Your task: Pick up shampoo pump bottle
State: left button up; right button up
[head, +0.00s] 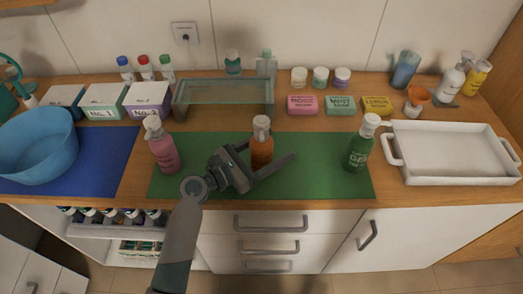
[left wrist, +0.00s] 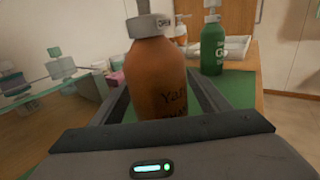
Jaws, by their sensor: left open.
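Three pump bottles stand upright on the green mat (head: 310,180): a pink one (head: 164,152), an orange-brown one (head: 261,150) and a green one (head: 359,152). I cannot read which is labelled shampoo. My left gripper (head: 268,152) is open, its fingers on either side of the orange-brown bottle at low height. In the left wrist view the orange-brown bottle (left wrist: 158,82) stands between the open fingers, with dark lettering partly hidden by the gripper body. The green bottle (left wrist: 213,48) stands beyond it. My right gripper is not in view.
A glass-topped stand (head: 222,92) is behind the mat. Soap boxes (head: 339,105) lie at the back right. A white tray (head: 450,180) is on the right, and a blue basin (head: 38,150) on the left. The mat is clear between the orange-brown and green bottles.

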aim_at(271, 136)
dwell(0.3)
pick_arm(q)
jog(key=c, duration=1.4)
jog(key=shift+o, duration=0.2)
jog(key=shift+r, duration=0.1)
jog(key=shift+r+p, duration=0.6)
jog(key=shift+p, duration=0.15)
notch_tip(271, 136, up, 4)
jog(key=p, duration=0.4)
jog(key=shift+f, duration=0.2)
jog(key=s+d+r+p, duration=0.6)
jog(key=d+p, duration=0.2)
jog(key=d, duration=0.1)
jog(key=shift+s+d, duration=0.25)
jog(key=shift+d, duration=0.1)
